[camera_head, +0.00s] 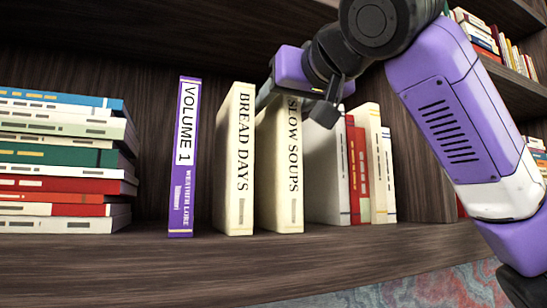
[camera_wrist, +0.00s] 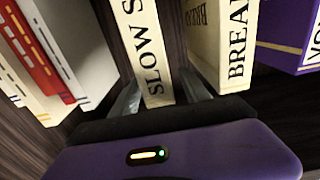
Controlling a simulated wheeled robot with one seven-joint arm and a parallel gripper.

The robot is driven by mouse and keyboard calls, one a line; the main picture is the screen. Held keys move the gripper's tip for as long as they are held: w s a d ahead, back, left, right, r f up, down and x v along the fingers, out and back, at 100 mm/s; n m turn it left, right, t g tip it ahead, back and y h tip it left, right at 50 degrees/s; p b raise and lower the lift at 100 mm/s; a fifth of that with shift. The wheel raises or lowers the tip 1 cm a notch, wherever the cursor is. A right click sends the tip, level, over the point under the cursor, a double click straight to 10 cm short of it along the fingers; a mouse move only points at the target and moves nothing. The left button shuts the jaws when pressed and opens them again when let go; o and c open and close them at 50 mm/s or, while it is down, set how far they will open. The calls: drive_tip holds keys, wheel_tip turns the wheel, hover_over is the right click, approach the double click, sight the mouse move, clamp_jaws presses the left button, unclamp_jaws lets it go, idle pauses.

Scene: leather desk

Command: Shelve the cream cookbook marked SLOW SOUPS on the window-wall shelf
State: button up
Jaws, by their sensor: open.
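The cream SLOW SOUPS cookbook (camera_head: 290,170) stands upright on the wooden shelf, just right of the cream BREAD DAYS book (camera_head: 238,165). In the wrist view, the SLOW SOUPS spine (camera_wrist: 143,50) runs between the two fingers of my gripper (camera_wrist: 157,92), with dark gaps beside it. In the head view, my gripper (camera_head: 297,100) is at the upper part of this book and covers its top. The jaws are open, with a finger on either side of the book. I cannot tell whether either finger touches it. Which shelf is the window-wall shelf does not show.
A purple VOLUME 1 book (camera_head: 184,160) stands left of BREAD DAYS. A flat stack of books (camera_head: 65,165) lies farther left. White, red and cream books (camera_head: 357,170) stand close on the right. More shelves with books (camera_head: 490,40) show at upper right.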

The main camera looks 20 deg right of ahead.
drive_tip(key=shift+w, duration=1.2)
clamp_jaws()
drive_tip(key=shift+r, duration=0.15)
idle(0.3)
